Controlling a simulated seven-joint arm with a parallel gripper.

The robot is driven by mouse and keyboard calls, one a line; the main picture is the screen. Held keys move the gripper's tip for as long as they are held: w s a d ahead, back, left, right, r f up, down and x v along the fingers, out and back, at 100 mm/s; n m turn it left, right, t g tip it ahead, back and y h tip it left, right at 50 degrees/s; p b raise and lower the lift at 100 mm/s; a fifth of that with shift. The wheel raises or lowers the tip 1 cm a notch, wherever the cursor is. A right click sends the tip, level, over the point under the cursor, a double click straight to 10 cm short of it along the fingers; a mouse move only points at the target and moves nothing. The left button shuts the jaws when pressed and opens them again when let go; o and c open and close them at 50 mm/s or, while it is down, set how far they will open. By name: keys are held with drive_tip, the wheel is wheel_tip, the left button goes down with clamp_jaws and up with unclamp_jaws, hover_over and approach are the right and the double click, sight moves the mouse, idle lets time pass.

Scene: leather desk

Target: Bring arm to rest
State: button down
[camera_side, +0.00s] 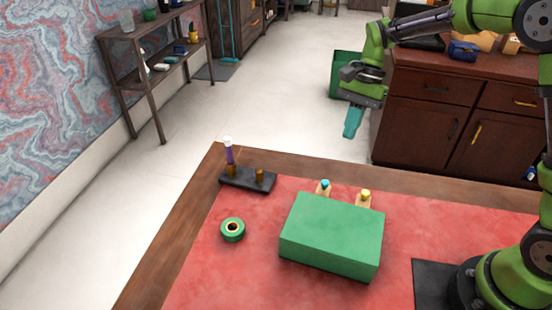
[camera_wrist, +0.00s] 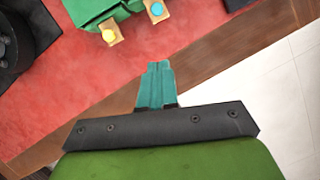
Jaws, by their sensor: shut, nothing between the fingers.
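My gripper (camera_side: 352,123) is raised above and beyond the far edge of the desk in the side view, its teal fingers pointing down. It holds nothing, and its fingers are together. In the wrist view the shut fingers (camera_wrist: 157,84) appear over the desk's wooden border. My green arm reaches across the upper right of the side view, from its base at the right of the desk.
A green box (camera_side: 332,235) stands on the red desk top (camera_side: 190,285), two wooden pieces with blue and yellow tops behind it. A wooden cabinet (camera_side: 425,115) stands behind my arm.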

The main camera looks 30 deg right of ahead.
drive_tip(key=s+r+n+t+h, duration=0.1)
drive_tip(key=s+r+n+t, duration=0.3)
drive_tip(key=s, duration=0.5)
drive_tip(key=s+r+n+t+h, duration=0.1)
drive_tip(key=s+r+n+t, duration=0.4)
drive_tip(key=s, duration=0.4)
drive_tip(key=shift+r, duration=0.35)
